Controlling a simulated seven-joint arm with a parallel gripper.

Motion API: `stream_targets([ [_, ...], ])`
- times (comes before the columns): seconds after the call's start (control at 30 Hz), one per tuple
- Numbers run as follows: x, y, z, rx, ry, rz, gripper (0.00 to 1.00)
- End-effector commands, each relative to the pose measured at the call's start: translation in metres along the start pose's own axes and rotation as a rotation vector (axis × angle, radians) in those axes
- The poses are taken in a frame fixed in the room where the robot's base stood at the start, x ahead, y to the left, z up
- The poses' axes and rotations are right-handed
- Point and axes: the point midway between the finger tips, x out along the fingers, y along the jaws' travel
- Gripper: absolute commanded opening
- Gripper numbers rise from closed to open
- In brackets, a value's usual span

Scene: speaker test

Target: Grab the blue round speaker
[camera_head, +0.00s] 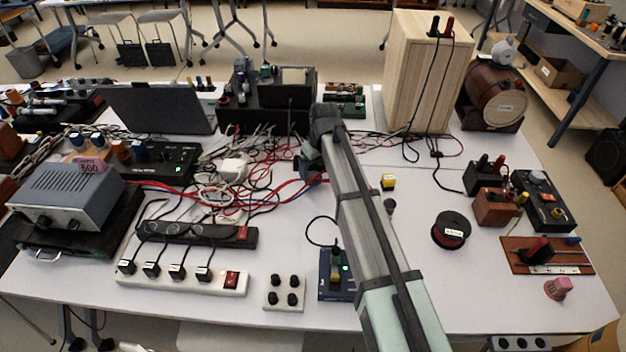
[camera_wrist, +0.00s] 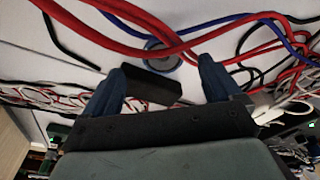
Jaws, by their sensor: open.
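In the wrist view, a small round thing with a blue-grey rim (camera_wrist: 168,62) lies on the white table, just beyond and between my fingertips. It looks like the blue round speaker, but it is partly covered by red cables and a dark block. My gripper (camera_wrist: 163,75) is open, with one blue finger on each side and a gap between them. The dark block (camera_wrist: 150,87) shows between the fingers; I cannot tell whether it belongs to the gripper. In the head view, my gripper (camera_head: 309,172) is low over the cable tangle, and I cannot make out the speaker there.
Red, blue and black cables (camera_head: 262,172) crowd around the gripper; red ones cross close to the fingers. A black equipment box (camera_head: 262,118) stands behind, a tall wooden box (camera_head: 422,75) at back right. A black spool (camera_head: 451,230) and yellow block (camera_head: 388,182) lie right. Table is clear between them.

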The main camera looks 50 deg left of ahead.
Motion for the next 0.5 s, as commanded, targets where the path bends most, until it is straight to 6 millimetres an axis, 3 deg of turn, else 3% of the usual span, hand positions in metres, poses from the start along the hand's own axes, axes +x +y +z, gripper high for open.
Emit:
stream_targets([
  [0.5, 0.051, -0.004, -0.005, 0.001, -0.001, 0.000, 0.92],
])
